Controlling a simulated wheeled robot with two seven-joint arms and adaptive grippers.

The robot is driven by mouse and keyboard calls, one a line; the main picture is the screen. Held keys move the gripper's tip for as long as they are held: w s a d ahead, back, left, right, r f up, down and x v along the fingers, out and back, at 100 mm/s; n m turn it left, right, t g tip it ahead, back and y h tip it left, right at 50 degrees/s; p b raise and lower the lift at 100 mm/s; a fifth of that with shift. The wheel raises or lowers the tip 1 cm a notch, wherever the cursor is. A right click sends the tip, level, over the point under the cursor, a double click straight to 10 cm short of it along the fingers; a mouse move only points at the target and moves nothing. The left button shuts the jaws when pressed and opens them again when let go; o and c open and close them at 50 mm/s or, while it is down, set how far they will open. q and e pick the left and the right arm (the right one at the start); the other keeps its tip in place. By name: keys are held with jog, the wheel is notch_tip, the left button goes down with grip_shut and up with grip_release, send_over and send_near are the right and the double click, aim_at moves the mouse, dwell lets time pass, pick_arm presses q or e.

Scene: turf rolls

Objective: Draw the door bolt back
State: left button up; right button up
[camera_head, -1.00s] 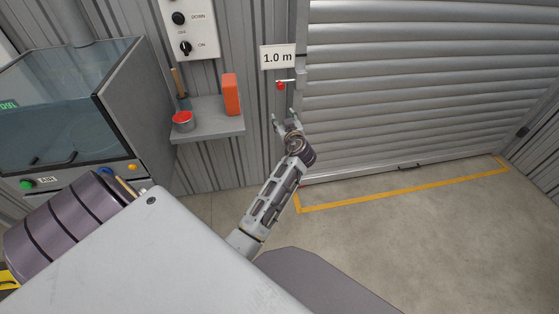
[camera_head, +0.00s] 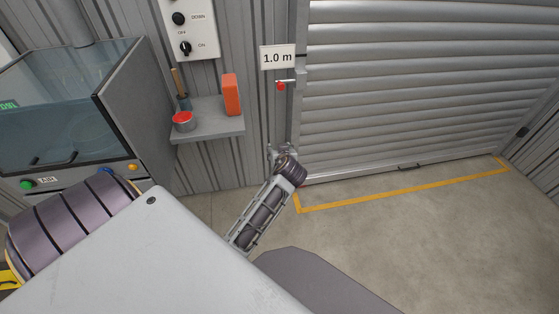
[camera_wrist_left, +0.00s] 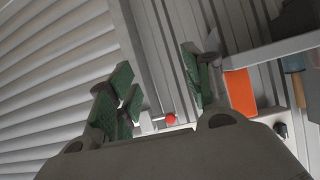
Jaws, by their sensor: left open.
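The door bolt (camera_head: 285,81) is a thin metal rod with a red knob (camera_head: 281,87), at the left edge of the grey roller door (camera_head: 420,80), just below the "1.0 m" sign. My left gripper (camera_head: 277,152) is below the bolt in the head view and apart from it, its fingers small and partly hidden by the wrist. In the left wrist view my left gripper (camera_wrist_left: 160,85) is open, with green-padded fingers. The red knob (camera_wrist_left: 171,118) shows in the gap between them, farther off. Nothing is held. My right gripper is not in view.
A wall shelf (camera_head: 210,130) left of the bolt holds a red-topped tin (camera_head: 183,121), a brush and an orange block (camera_head: 231,94). A control panel (camera_head: 188,28) is above it. A glass-fronted cabinet (camera_head: 60,110) stands at left. The floor before the door is clear.

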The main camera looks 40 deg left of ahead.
pick_arm(q)
jog(key=shift+s+d+f+m+g+h, duration=0.15)
jog(key=shift+s+d+f+m+h, duration=0.15)
jog(key=shift+s+d+f, duration=0.25)
jog(key=shift+s+d+f+m+g+h, duration=0.2)
jog(key=shift+s+d+f+m, duration=0.1)
jog(key=shift+s+f, duration=0.25)
jog(key=shift+r, duration=0.15)
